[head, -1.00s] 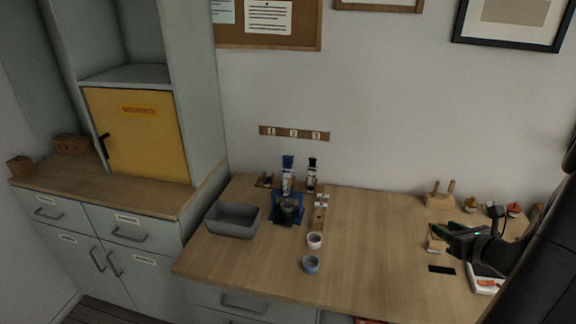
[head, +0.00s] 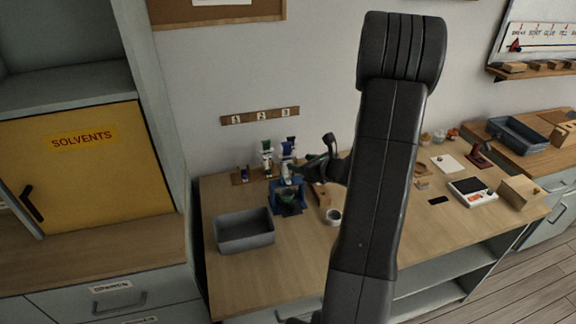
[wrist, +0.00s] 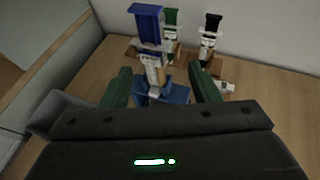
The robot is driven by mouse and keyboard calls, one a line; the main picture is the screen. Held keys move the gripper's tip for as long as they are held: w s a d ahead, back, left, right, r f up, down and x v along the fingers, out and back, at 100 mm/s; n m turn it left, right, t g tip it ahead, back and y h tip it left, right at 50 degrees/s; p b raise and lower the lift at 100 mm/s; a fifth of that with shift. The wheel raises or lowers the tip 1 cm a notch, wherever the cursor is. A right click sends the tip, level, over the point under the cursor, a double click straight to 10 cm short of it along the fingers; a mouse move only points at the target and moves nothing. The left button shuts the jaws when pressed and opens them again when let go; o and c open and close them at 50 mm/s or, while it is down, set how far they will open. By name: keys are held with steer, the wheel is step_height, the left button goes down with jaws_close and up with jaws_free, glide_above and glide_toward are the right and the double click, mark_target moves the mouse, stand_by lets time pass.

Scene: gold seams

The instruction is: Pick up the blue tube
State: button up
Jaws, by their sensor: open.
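The blue tube (wrist: 147,24) stands upright in the wrist view, cap up, with a pale labelled body. It also shows in the head view (head: 286,151), partly hard to separate from its neighbours. Its lower end is by a blue stand (wrist: 176,94), which also shows in the head view (head: 288,196). My gripper (wrist: 162,78) is open, with one green finger on each side of the tube's body in the picture. I cannot tell how far the tube lies between the fingers. In the head view my gripper (head: 303,170) is just right of the tubes.
A green-capped tube (wrist: 171,20) and a black-capped tube (wrist: 210,28) stand behind the blue tube. A grey bin (head: 244,231) is left of the stand. A small cup (head: 333,216) is in front. My arm hides the middle of the table.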

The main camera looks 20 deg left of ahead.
mark_target(287, 162)
steer(key=shift+a+f, duration=0.25)
steer(key=shift+a, duration=0.55)
steer(key=shift+f+p+x, duration=0.15)
steer(key=shift+p+x, duration=0.3)
steer(key=shift+x, duration=0.65)
steer(key=shift+f+p+x, duration=0.15)
steer(key=shift+p+x, duration=0.3)
steer(key=shift+x, duration=0.6)
steer(key=shift+s, duration=0.15)
steer(key=c, duration=1.1)
